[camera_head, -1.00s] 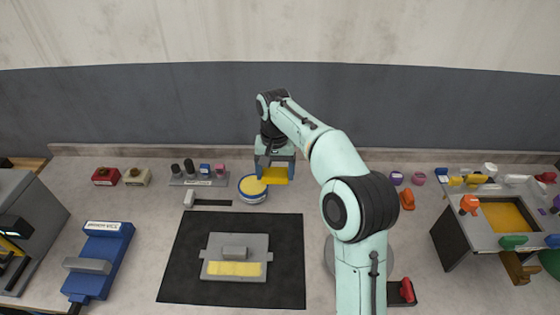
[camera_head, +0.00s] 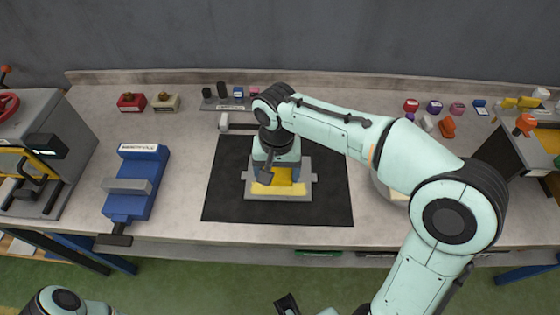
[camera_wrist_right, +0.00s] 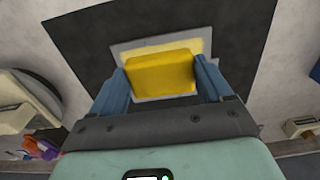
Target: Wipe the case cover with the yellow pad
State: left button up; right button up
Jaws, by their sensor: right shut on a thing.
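My right gripper (camera_head: 281,172) is shut on the yellow pad (camera_head: 284,178). The pad also shows between the two fingers in the right wrist view (camera_wrist_right: 160,74). The pad is over the grey case cover (camera_head: 311,178), which lies flat on a black mat (camera_head: 333,200). A pale yellow patch (camera_head: 262,189) on the cover shows beside the pad, and also past its far edge in the wrist view (camera_wrist_right: 140,52). I cannot tell whether the pad touches the cover. The arm hides part of the cover.
A blue vice (camera_head: 133,185) stands left of the mat. Small red (camera_head: 131,102) and cream (camera_head: 166,101) blocks stand at the back left. A rack (camera_head: 230,104) is at the back. Several coloured objects stand at the back right. The bench between vice and mat is clear.

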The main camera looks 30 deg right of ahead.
aim_at(266, 196)
jog(key=shift+d+f+b, duration=0.1)
jog(key=shift+f+b, duration=0.8)
jog(key=shift+f, duration=0.3)
notch_tip(266, 196, down, 4)
jog(key=b, duration=0.2)
jog(key=shift+r+b, duration=0.1)
jog(key=shift+b, duration=0.3)
pick_arm(q)
jog(key=shift+s+f+b, duration=0.15)
jog(key=shift+s+f, duration=0.15)
jog(key=shift+f, duration=0.65)
jog(key=shift+s+f+b, duration=0.1)
jog(key=shift+s+f, duration=0.2)
jog(key=shift+f, duration=0.6)
jog(key=shift+s+f+b, duration=0.15)
jog(key=shift+s+f, duration=0.15)
jog(key=shift+f, duration=0.65)
pick_arm(e)
jog(key=shift+f, duration=0.65)
pick_arm(q)
jog(key=shift+f+b, duration=0.3)
jog(key=shift+f, duration=0.05)
pick_arm(e)
jog(key=shift+f, duration=0.5)
